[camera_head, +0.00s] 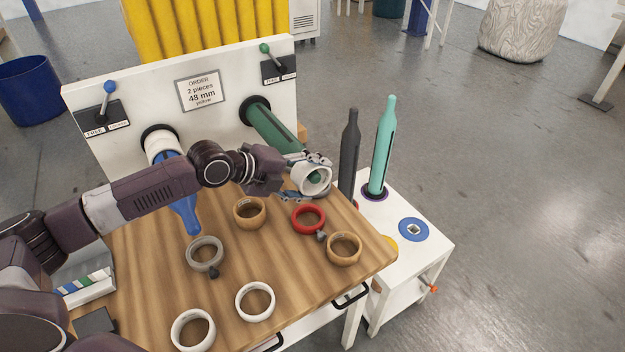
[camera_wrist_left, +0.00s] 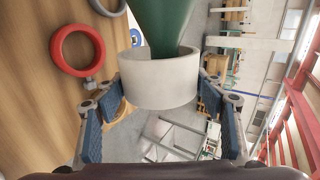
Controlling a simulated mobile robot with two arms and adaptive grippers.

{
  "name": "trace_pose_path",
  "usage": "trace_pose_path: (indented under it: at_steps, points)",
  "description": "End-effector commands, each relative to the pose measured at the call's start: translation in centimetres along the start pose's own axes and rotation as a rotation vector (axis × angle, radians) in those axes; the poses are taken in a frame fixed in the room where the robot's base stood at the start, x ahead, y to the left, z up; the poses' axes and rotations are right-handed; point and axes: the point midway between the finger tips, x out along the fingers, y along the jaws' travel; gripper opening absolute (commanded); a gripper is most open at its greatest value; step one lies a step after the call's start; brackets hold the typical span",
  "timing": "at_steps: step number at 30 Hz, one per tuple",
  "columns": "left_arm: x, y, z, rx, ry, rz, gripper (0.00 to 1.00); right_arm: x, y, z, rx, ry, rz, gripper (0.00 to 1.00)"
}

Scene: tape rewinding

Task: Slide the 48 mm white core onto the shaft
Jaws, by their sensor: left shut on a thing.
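A white core (camera_head: 317,179) is held in my left gripper (camera_head: 308,178) at the near end of the green shaft (camera_head: 276,131). Green shows inside the core's opening, so the core appears to be around the shaft's tip. In the left wrist view, the core (camera_wrist_left: 160,80) sits between the two blue-padded fingers (camera_wrist_left: 160,95), and the green shaft (camera_wrist_left: 163,22) runs into its far side. How deep it sits is hard to tell. The blue shaft (camera_head: 183,208) has a white core (camera_head: 160,146) near the panel. My right gripper is not in view.
Two loose white rings (camera_head: 255,301) (camera_head: 193,329), a grey ring (camera_head: 205,253), wooden rings (camera_head: 249,212) (camera_head: 344,248) and a red ring (camera_head: 308,218) lie on the wooden table (camera_head: 150,290). Dark (camera_head: 349,150) and teal (camera_head: 383,150) upright pieces stand to the right. The white panel (camera_head: 130,85) carries levers.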

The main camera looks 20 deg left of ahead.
Motion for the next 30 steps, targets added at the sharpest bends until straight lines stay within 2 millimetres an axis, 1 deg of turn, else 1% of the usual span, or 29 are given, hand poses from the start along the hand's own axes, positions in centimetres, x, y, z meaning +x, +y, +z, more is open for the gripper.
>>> trace_pose_path:
  at_steps: [7, 17, 18, 21, 23, 30]
  points:
    - [0.1, 0.2, 0.0, 0.0, 0.0, 0.0, 0.39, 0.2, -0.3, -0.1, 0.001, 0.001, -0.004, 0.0]
    - [0.8, 1.4, 0.0, 0.0, 0.0, 0.0, 0.39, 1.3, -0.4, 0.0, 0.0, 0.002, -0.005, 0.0]
    - [0.8, 1.2, 0.0, 0.001, -0.001, -0.001, 0.66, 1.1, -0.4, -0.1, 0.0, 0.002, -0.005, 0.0]
    - [0.7, 1.2, 0.0, 0.0, 0.0, 0.0, 0.77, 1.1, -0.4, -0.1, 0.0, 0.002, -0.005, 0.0]
    - [0.7, 1.2, 0.0, 0.0, 0.0, 0.0, 0.83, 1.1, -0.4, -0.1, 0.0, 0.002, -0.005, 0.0]
    - [0.7, 1.2, 0.0, 0.0, 0.0, 0.001, 0.83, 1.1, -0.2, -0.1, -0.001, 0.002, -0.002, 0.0]
